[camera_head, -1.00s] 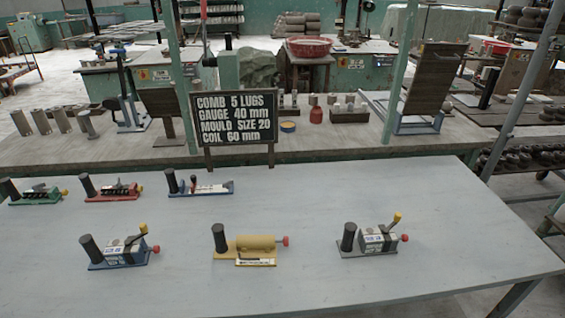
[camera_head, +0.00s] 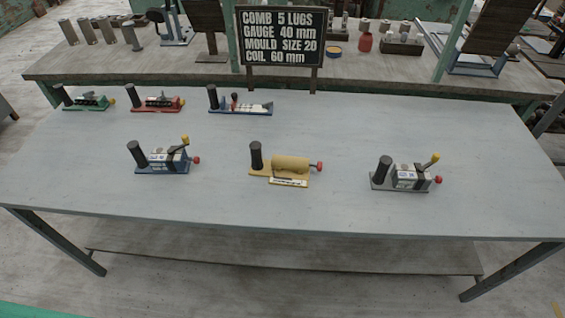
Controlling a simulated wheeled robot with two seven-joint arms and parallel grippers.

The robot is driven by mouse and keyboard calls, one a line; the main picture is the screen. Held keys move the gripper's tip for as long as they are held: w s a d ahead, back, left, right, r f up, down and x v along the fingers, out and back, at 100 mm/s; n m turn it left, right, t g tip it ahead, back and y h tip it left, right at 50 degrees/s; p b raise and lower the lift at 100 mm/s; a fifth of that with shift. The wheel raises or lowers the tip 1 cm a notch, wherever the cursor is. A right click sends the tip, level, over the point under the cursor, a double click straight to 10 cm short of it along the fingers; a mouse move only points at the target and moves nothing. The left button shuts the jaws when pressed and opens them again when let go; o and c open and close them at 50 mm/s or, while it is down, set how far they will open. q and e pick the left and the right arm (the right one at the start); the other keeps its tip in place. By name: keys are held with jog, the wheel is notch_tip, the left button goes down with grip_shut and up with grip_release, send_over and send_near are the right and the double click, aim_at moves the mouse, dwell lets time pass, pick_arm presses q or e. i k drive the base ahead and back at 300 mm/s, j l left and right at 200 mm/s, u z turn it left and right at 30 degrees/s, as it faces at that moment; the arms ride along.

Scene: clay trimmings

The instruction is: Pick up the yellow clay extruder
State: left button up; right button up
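The yellow clay extruder (camera_head: 291,165) lies on the grey table (camera_head: 340,214), near the middle of its front row. It has a yellow barrel, a black upright handle at its left end, a red knob at its right end and a white label on its front edge. Nothing covers it. Neither of my grippers is in the head view.
A blue-based tool (camera_head: 165,160) stands left of the extruder and a grey-based tool (camera_head: 405,176) right of it. Green (camera_head: 86,102), red (camera_head: 157,103) and blue (camera_head: 243,108) tools line the back. A black sign (camera_head: 282,36) stands behind. The table front is clear.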

aim_at(281, 171)
jog(key=i+l+u, duration=0.1)
jog(key=l+u, duration=0.15)
jog(key=l, duration=0.35)
jog(key=l+u, duration=0.25)
jog(key=l, duration=0.4)
